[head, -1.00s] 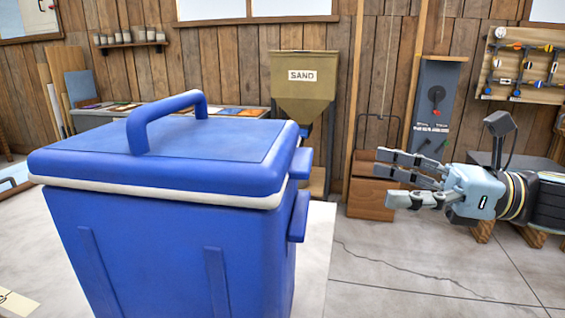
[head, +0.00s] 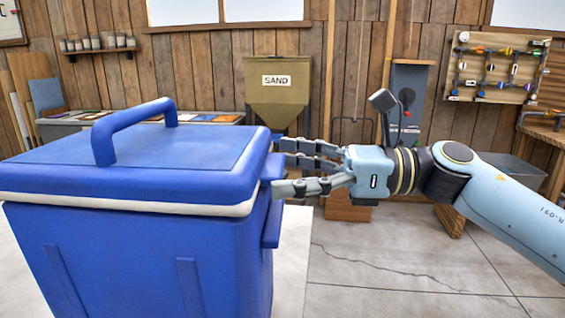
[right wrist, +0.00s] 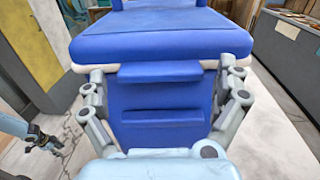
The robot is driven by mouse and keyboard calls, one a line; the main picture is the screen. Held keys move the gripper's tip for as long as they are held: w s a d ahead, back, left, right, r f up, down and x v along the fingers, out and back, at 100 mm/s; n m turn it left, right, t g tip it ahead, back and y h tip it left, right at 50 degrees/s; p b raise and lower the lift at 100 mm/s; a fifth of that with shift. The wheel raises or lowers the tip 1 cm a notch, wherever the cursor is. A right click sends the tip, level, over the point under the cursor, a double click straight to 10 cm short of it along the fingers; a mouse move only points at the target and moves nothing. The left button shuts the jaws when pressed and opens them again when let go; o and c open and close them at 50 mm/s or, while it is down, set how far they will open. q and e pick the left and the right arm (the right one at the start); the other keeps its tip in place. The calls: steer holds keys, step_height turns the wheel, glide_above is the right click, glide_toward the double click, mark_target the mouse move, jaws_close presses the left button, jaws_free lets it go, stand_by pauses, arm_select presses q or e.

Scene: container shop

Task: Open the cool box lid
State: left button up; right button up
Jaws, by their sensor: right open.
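The blue cool box (head: 130,262) stands at the left of the head view. Its blue lid (head: 190,150) lies shut on it, with a white seam under its edge and an arched handle (head: 128,130) on top. Two ledges stick out from its right side: the upper ledge (right wrist: 160,71) is just under the lid edge, and the lower ledge (right wrist: 160,116) is below it. My right gripper (head: 280,167) is open and level at that side, its fingers spread around the upper ledge; contact is unclear. My left gripper (right wrist: 42,140) shows small at the left of the right wrist view, its jaws unclear.
A sand hopper (head: 289,92) stands behind the box by the wooden wall. A low bench (head: 65,128) with flat panels is at the back left. The floor (head: 370,255) right of the box is clear.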

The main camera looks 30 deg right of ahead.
steer(key=shift+w+a, duration=0.2)
steer(key=shift+a, duration=0.2)
